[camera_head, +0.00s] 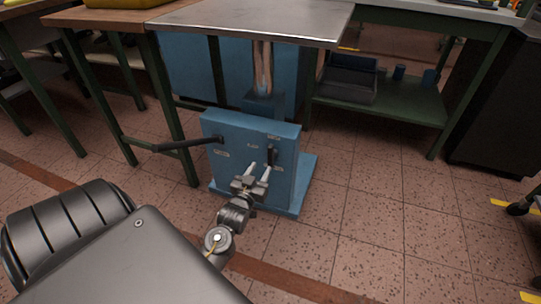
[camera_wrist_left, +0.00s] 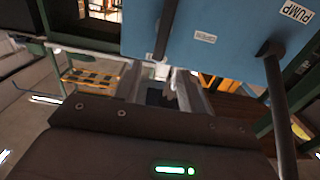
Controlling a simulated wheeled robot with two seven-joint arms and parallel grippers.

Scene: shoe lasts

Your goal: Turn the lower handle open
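A blue box-shaped unit (camera_head: 232,165) stands on the floor under the metal-topped table. A short dark handle (camera_head: 271,156) hangs upright on its front face, near the right edge. My left gripper (camera_head: 258,170) is just in front of and below this handle, its two pale fingers apart. In the left wrist view the picture is turned over. There the short handle (camera_wrist_left: 165,30) points toward the gap between the open fingers (camera_wrist_left: 160,84). I cannot tell whether its end lies between them; no contact is clear. My right gripper is not in view.
A long dark lever (camera_head: 185,145) sticks out left from the unit; it shows at the right in the wrist view (camera_wrist_left: 280,105), beside a PUMP label (camera_wrist_left: 296,12). A green table leg (camera_head: 172,120) stands close left. The floor to the right (camera_head: 380,210) is clear.

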